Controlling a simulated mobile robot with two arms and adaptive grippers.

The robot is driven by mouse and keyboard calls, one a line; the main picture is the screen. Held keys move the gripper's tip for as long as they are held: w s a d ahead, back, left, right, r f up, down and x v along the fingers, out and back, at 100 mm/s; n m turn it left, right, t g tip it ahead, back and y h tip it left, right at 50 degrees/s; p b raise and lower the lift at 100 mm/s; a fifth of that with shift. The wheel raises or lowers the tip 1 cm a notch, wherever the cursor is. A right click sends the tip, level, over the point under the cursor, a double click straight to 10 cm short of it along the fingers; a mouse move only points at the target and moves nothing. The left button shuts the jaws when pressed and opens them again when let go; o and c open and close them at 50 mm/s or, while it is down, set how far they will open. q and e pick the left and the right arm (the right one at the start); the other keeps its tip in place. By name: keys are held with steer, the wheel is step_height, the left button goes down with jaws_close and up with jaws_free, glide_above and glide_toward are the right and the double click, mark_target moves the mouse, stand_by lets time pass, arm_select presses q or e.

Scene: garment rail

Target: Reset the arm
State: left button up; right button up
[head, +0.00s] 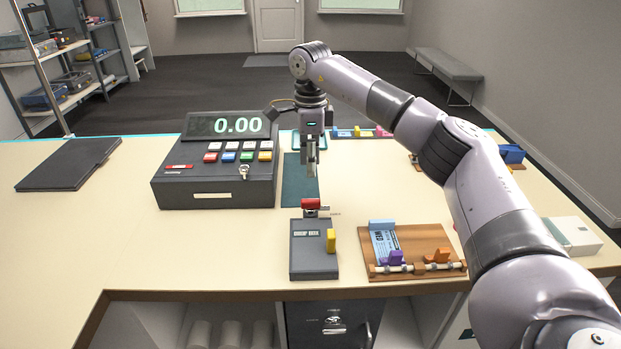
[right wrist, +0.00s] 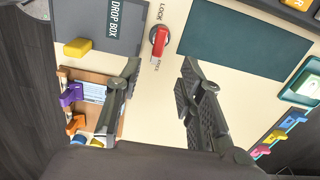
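My right arm reaches in from the right of the head view, and its gripper (head: 311,172) hangs pointing down above the counter, near the dark green mat. In the right wrist view the two fingers of this gripper (right wrist: 158,85) stand apart with nothing between them. A red lock knob (right wrist: 159,41) shows beyond the fingertips, and it also shows in the head view (head: 311,204), just below the gripper and behind the grey drop box (head: 313,262). My left arm and gripper are in neither view.
On the counter (head: 90,230), a cash register (head: 215,193) showing 0.00 stands left of the gripper. A wooden board (head: 436,238) with coloured clips and a blue ticket lies front right. A dark folder (head: 70,165) lies far left. The left front of the counter is clear.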

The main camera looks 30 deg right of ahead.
steer(key=shift+r, duration=0.8)
steer(key=shift+f, duration=0.15)
